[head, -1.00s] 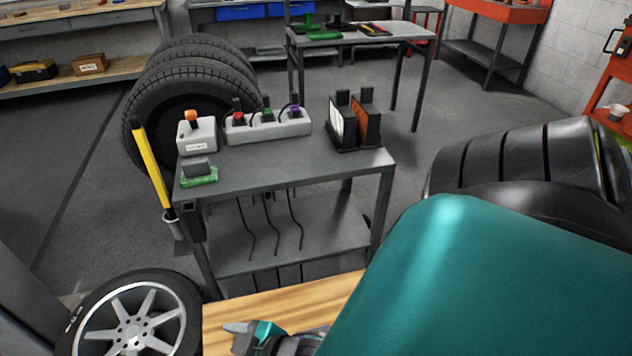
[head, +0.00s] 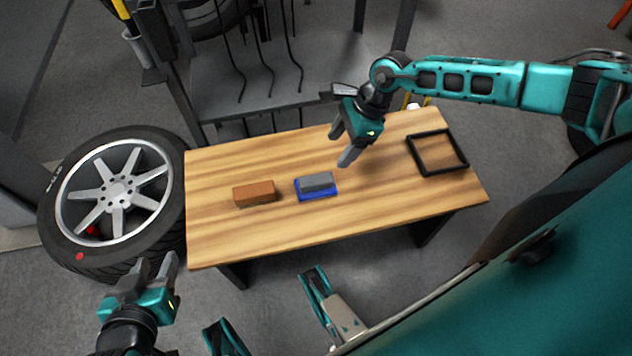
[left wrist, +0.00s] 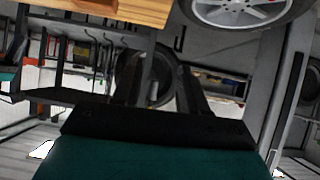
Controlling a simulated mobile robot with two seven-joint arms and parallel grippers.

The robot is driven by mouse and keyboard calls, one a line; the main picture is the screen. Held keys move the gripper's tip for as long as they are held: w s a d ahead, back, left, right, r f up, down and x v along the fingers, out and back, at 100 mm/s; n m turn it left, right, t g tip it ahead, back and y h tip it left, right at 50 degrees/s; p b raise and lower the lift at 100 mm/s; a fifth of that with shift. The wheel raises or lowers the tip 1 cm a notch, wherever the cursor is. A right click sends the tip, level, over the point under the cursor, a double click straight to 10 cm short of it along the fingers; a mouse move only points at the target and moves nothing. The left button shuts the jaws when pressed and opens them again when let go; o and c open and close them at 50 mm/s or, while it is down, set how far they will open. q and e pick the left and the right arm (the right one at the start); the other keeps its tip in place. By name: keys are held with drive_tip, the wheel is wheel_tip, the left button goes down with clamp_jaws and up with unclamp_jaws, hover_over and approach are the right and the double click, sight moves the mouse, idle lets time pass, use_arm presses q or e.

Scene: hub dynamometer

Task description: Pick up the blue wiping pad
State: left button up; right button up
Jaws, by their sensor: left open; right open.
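The blue wiping pad (head: 317,193) lies flat near the middle of the wooden bench, with a grey block-shaped grip (head: 316,180) on top. My right gripper (head: 344,147) is open and empty, above the bench just behind and to the right of the pad, apart from it. My left gripper (head: 152,268) is open and empty, off the bench's front left corner beside the wheel. In the left wrist view the dark jaws (left wrist: 160,92) of the left gripper stand apart with nothing between them. The pad does not show there.
The wooden bench (head: 400,200) also holds a brown block (head: 254,192) left of the pad and a black square frame (head: 437,152) at the right. A wheel with a tyre (head: 120,200) stands at the bench's left. A grey metal cart (head: 260,80) is behind.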

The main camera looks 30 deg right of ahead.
drive_tip(key=b, duration=0.2)
approach(317, 179)
drive_tip(key=x, duration=0.2)
drive_tip(key=shift+d+f, duration=0.1)
drive_tip(key=shift+f, duration=0.3)
drive_tip(key=shift+w+a+f, duration=0.1)
drive_tip(key=shift+a+f, duration=0.15)
drive_tip(key=shift+f, duration=0.3)
drive_tip(key=shift+a+f+b, duration=0.3)
drive_tip(key=shift+f, duration=0.2)
drive_tip(key=b+x, duration=0.1)
drive_tip(key=x, duration=0.2)
drive_tip(key=shift+w+a+f+b, duration=0.15)
drive_tip(key=shift+a+f+b, duration=0.1)
drive_tip(key=shift+b, duration=0.15)
drive_tip(key=shift+a+f, duration=0.1)
drive_tip(key=shift+f, duration=0.1)
drive_tip(key=c, duration=1.1)
use_arm(q)
drive_tip(key=shift+d+f, duration=0.35)
drive_tip(key=shift+f, duration=0.25)
drive_tip(key=shift+d+f, duration=0.3)
drive_tip(key=shift+f, duration=0.3)
use_arm(e)
drive_tip(key=shift+r, duration=0.1)
drive_tip(key=shift+c, duration=0.2)
